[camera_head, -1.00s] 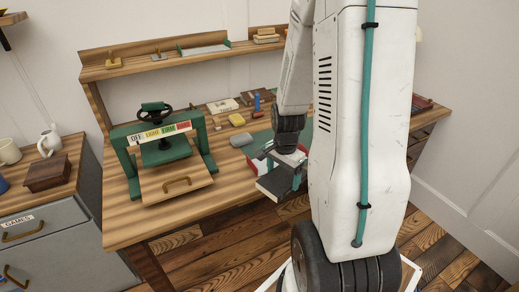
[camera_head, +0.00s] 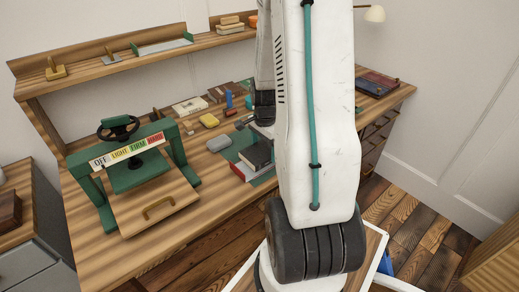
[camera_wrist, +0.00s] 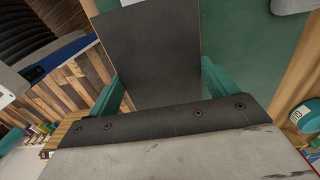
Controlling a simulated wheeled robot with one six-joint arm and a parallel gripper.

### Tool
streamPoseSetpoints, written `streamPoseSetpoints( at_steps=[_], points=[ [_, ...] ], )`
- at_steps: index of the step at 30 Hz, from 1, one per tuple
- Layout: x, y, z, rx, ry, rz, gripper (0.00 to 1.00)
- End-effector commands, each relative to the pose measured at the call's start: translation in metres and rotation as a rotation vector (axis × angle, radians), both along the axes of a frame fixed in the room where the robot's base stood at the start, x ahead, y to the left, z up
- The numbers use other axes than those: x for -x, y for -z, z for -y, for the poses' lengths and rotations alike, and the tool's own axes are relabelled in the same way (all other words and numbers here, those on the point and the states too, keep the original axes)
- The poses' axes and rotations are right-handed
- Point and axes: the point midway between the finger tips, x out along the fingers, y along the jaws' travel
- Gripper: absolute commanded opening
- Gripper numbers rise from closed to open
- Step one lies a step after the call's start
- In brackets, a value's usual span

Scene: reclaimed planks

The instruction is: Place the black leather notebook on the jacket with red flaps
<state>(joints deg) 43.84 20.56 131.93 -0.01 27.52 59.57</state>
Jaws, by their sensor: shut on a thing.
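The black leather notebook (camera_wrist: 150,48) shows in the wrist view as a dark flat board between the teal fingers of my gripper (camera_wrist: 160,87), which is shut on it. In the head view the dark notebook (camera_head: 258,154) appears just below my wrist, beside the arm. A red and white thing (camera_head: 242,172), seemingly the jacket with red flaps, lies at the notebook's lower left, partly covered by it in this view. I cannot tell whether they touch. My arm hides most of the gripper in the head view.
A green mat (camera_wrist: 240,55) lies under the notebook. The green press (camera_head: 135,160) stands to the left on the workbench (camera_head: 205,190). A grey rounded thing (camera_head: 218,143), a yellow block (camera_head: 209,120) and several small items lie behind.

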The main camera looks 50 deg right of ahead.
Motion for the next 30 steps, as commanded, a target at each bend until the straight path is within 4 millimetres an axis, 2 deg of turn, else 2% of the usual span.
streamPoseSetpoints(
  at_steps=[6,12,23,24,25,26,30],
  points=[
    [-0.007,0.002,0.009,0.000,-0.004,0.000,0.52],
    [-0.004,0.035,0.010,-0.003,0.000,-0.002,0.52],
    [-0.004,0.039,0.011,0.000,0.002,0.000,0.52],
    [-0.004,0.040,0.011,0.000,0.002,0.000,0.88],
    [-0.004,0.040,0.011,0.000,0.002,0.000,0.96],
    [-0.004,0.040,0.011,0.000,0.002,0.000,1.00],
    [-0.004,0.039,0.011,0.000,0.002,0.000,1.00]
  ],
)
